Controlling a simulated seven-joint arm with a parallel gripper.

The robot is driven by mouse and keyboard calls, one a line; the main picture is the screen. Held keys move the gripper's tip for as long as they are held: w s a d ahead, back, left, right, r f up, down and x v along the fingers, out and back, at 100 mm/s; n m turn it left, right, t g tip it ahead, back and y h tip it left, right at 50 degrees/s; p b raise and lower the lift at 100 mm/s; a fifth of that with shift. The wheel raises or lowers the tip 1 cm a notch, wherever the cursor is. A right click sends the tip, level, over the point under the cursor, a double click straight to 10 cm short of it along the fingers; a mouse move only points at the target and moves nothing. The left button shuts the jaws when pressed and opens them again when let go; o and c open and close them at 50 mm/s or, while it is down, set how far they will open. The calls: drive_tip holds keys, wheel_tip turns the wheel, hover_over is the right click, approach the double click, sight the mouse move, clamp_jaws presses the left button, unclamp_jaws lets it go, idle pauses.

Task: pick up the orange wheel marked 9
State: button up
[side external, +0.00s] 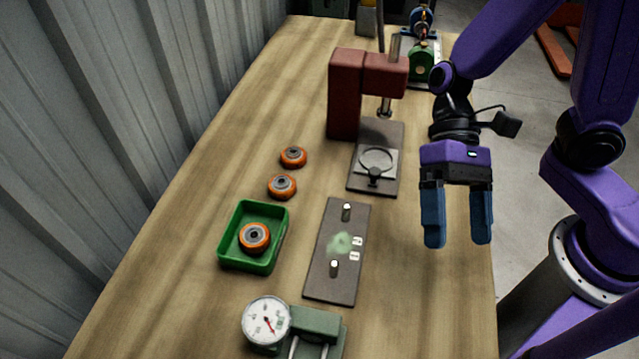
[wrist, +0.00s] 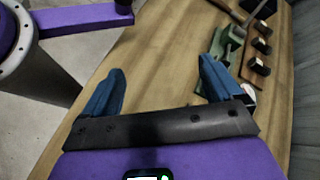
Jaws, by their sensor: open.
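Three orange wheels with grey hubs show in the side view. One wheel (side external: 293,157) lies on the table left of the red press, a second wheel (side external: 282,187) lies just nearer, and a third wheel (side external: 254,238) lies in the green tray (side external: 226,240). I cannot read a number on any of them. My gripper (side external: 457,243) is open and empty, fingers pointing down, above the table's right side and well right of the wheels.
A red press (side external: 346,92) with a dark base stands beyond the wheels. A dark plate (side external: 322,283) with two upright pins lies between tray and gripper. A dial gauge (side external: 267,320) stands at the near end. A corrugated wall (side external: 120,110) runs along the left.

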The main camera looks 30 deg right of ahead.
sight(283, 182)
drive_tip(key=w+a+f+m+t+y, duration=0.3)
drive_tip(key=w+a+m+t+y, duration=0.5)
drive_tip(key=w+a+m, duration=0.55)
drive_tip(key=w+d+f+m+t+h, duration=0.1)
drive_tip(key=w+d+f+m+t, duration=0.1)
drive_tip(key=w+f+m+t, duration=0.1)
drive_tip(key=w+d+f+m+t+h, duration=0.2)
drive_tip(key=w+d+f+m+t, duration=0.1)
drive_tip(key=w+f+m+t, duration=0.1)
drive_tip(key=w+d+f+m+t+h, duration=0.2)
drive_tip(key=w+d+f+m+t, duration=0.1)
drive_tip(key=m, duration=0.4)
drive_tip(key=shift+w+f+t, duration=0.2)
drive_tip(key=shift+w+t, duration=0.6)
drive_tip(key=shift+w, duration=0.55)
drive_tip(key=shift+x, duration=3.7)
drive_tip(key=c, duration=1.3)
